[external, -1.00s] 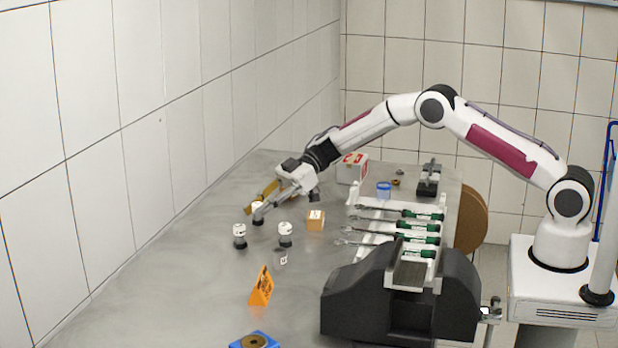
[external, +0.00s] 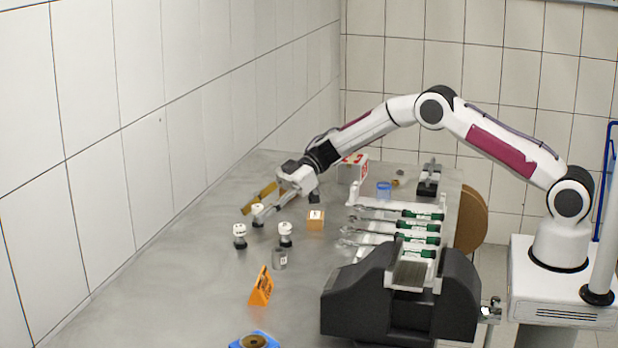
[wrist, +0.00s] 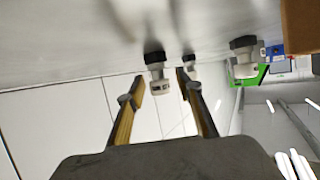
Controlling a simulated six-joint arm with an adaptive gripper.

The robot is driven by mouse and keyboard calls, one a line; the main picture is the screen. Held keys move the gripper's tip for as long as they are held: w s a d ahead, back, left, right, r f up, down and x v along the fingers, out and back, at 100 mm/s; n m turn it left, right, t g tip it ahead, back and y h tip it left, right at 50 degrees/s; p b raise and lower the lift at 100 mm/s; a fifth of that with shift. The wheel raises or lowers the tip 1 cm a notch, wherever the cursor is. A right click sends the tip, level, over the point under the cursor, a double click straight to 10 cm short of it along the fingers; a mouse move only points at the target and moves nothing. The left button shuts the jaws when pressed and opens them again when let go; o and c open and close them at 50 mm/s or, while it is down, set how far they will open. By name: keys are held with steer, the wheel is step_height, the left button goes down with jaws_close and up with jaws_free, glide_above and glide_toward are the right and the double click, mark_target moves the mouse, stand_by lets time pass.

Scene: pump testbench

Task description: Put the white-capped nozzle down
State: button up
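Three white-capped nozzles with black bases stand upright on the grey table. One nozzle (external: 257,211) is at my gripper (external: 266,212); the others are the left nozzle (external: 239,231) and the right nozzle (external: 285,230). In the wrist view, the two fingers of my gripper (wrist: 160,84) are spread, with a nozzle (wrist: 158,78) between them and a gap on both sides. Its black base appears to rest on the table. Another nozzle (wrist: 190,67) shows beyond the right finger, and one (wrist: 243,62) farther right.
A cardboard box (external: 316,221) stands right of the nozzles, with a small grey jar (external: 280,259) and an orange sign (external: 261,287) nearer. Wrenches (external: 400,225) lie on a white rack farther right.

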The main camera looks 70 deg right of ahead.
steer(key=shift+r, duration=0.15)
steer(key=shift+s+d+r, duration=0.25)
steer(key=shift+s+d, duration=0.05)
steer(key=shift+d, duration=0.2)
steer(key=v, duration=1)
steer(key=shift+s+d+r, duration=0.15)
steer(key=shift+s+d, duration=0.1)
steer(key=shift+d, duration=0.05)
